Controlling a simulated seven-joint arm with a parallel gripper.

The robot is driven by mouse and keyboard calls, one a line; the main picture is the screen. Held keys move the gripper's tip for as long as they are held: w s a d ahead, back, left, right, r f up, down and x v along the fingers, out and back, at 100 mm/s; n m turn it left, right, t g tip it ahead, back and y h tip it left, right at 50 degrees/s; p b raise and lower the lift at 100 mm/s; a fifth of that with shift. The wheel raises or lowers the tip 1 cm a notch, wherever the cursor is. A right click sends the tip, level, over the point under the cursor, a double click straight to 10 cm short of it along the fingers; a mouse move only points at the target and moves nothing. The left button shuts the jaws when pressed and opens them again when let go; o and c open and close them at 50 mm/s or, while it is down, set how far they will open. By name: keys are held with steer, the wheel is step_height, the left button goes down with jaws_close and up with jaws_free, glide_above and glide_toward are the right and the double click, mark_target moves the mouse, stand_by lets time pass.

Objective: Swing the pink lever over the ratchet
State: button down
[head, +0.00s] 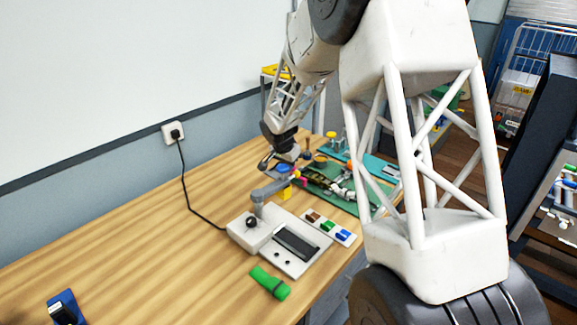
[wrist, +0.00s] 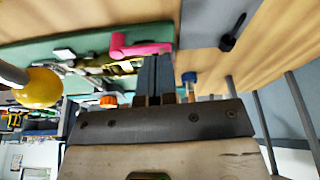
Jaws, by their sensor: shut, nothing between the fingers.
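The pink lever (wrist: 138,47) shows in the wrist view as a bent bar with a rounded left end, above the green board (wrist: 28,53). My gripper (wrist: 155,60) is shut with nothing between its fingers. Its tips lie just below the lever in that picture; I cannot tell whether they touch it. In the head view a small pink part (head: 301,181) shows by my gripper (head: 279,166), at the near end of the green board. The ratchet cannot be made out clearly; pale metal parts lie on the board.
A yellow ball (wrist: 38,88), an orange knob (wrist: 108,101) and a blue-topped post (wrist: 189,79) stand around my gripper. A grey-armed device (head: 256,232), a tray of coloured blocks (head: 329,227) and a green roll (head: 270,283) sit nearer. The left tabletop is largely clear.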

steer(key=shift+w+d+m, duration=0.1)
steer(key=shift+w+m, duration=0.15)
steer(key=shift+m, duration=0.25)
steer(key=m, duration=0.1)
steer(key=w+m, duration=0.1)
steer(key=shift+w+d+m+g+h, duration=0.15)
steer(key=shift+d+m+g+h, duration=0.25)
steer(key=m, duration=0.1)
steer(key=w+d+m, duration=0.1)
steer(key=m, duration=0.1)
steer(key=m+g, duration=0.1)
steer(key=shift+w+d, duration=0.2)
steer(key=shift+d, duration=0.15)
steer(key=m, duration=0.1)
steer(key=d+m, duration=0.1)
steer(key=shift+w+m+g, duration=0.25)
steer(key=shift+m+g, duration=0.05)
steer(key=shift+g, duration=0.1)
steer(key=d+m, duration=0.1)
steer(key=m, duration=0.1)
steer(key=d+m+g, duration=0.1)
steer(key=m, duration=0.1)
steer(key=shift+w+f, duration=0.1)
steer(key=shift+w, duration=0.05)
steer(key=shift+d+m+g, duration=0.3)
steer(key=shift+d+m, duration=0.15)
steer(key=shift+m, duration=0.35)
steer(key=shift+d, duration=0.35)
steer(key=shift+a, duration=0.1)
